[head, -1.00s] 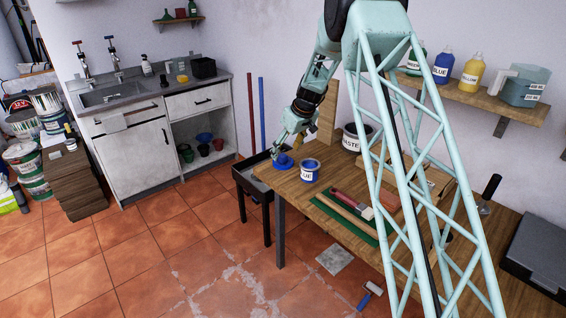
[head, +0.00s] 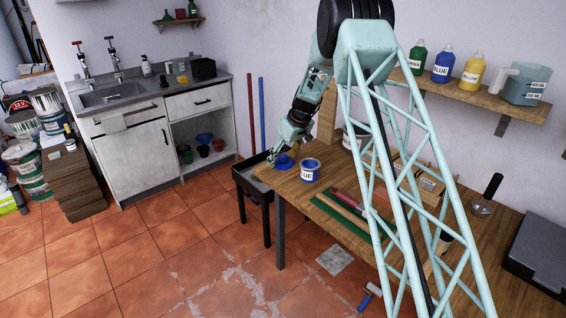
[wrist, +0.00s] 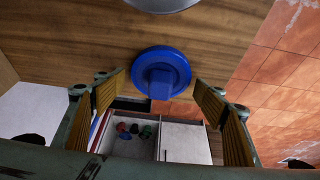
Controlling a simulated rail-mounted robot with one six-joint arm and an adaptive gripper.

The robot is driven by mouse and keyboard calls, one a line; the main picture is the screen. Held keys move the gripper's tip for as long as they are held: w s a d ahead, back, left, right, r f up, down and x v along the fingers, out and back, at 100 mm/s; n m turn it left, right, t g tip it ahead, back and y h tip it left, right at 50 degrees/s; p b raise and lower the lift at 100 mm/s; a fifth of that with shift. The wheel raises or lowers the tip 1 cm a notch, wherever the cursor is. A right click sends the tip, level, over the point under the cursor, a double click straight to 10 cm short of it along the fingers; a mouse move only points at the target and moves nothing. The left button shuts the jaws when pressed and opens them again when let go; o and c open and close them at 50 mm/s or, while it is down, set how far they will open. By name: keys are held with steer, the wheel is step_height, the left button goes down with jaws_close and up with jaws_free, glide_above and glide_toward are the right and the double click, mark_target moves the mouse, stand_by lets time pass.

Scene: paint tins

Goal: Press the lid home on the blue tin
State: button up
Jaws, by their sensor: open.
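The blue tin (head: 309,173), with a white "BLUE" label, stands upright near the left end of the wooden table. The blue lid (head: 286,162), round with a raised knob, lies on the table to the left of the tin, apart from it. In the wrist view the lid (wrist: 176,60) shows just beyond and between my finger pads, with a grey round edge, probably the tin (wrist: 162,4), at the top. My gripper (head: 275,158) is open and empty, low beside the lid at the table's end. Its spread fingers (wrist: 159,82) flank the knob's line; contact cannot be told.
A green mat (head: 335,209) with wooden and red strips lies right of the tin. A pale wooden block (head: 327,122) stands behind. A dark tray stand (head: 262,190) adjoins the table's left end. A wall shelf (head: 470,95) holds bottles.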

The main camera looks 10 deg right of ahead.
mark_target(283, 155)
stand_by(0.3)
steer(key=c, duration=0.8)
steer(key=shift+r+p, duration=0.95)
steer(key=shift+r, duration=4.05)
